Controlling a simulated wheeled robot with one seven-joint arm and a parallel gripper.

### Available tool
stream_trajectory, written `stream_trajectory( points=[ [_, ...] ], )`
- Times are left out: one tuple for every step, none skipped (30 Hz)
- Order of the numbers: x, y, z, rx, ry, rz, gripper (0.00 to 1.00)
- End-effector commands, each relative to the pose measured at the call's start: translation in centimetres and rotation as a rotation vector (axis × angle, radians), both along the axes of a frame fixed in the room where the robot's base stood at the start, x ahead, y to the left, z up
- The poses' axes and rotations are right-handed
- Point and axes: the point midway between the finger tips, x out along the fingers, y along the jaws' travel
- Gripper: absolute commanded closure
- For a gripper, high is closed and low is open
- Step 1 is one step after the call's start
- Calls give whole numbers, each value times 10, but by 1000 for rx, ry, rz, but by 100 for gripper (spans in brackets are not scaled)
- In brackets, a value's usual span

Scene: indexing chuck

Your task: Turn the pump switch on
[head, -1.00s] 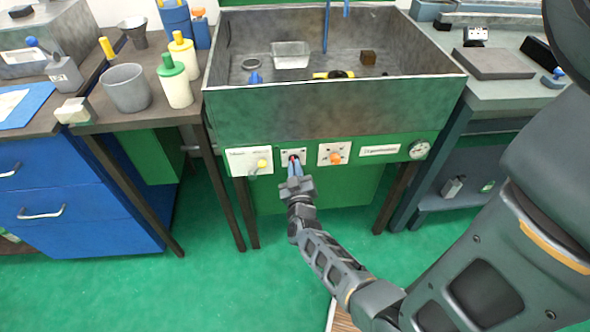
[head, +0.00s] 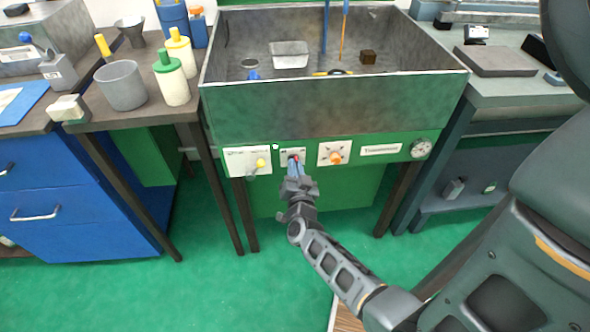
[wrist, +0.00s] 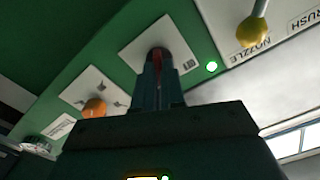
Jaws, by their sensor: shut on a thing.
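The pump switch (wrist: 160,55) shows in the wrist view as a small red lever on a white plate (wrist: 137,42) on the green panel. My gripper (wrist: 163,65) is shut on the lever, with one finger on each side. The fingers hide most of it. A small green lamp (wrist: 211,67) glows beside the plate. In the head view my gripper (head: 296,166) reaches up to the same plate on the front of the basin, and the fingertips cover most of the switch.
A yellow-tipped lever (head: 260,163) is left of the switch, an orange knob (head: 335,157) right of it, and a gauge (head: 420,149) further right. The basin (head: 330,108) rises above. A thin orange line (head: 342,40) hangs below a blue tube. Green floor is clear.

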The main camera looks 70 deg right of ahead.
Motion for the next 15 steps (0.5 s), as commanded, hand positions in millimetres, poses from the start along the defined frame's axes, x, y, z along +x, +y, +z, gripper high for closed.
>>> stream_trajectory(
  points=[
    [0,0,-1,6,-17,1,100],
    [0,0,0,11,-28,1,100],
    [0,0,0,16,-39,1,100],
    [0,0,0,19,-46,1,100],
    [0,0,0,22,-54,1,100],
    [0,0,0,25,-62,1,100],
    [0,0,0,27,-67,1,100],
    [0,0,0,29,-70,1,100],
    [0,0,0,30,-74,1,100],
    [0,0,0,31,-77,1,100],
    [0,0,0,32,-79,1,100],
    [0,0,0,33,-81,1,100],
    [0,0,0,34,-81,0,100],
    [0,0,0,34,-82,0,100],
    [0,0,0,34,-83,0,100]
  ],
)
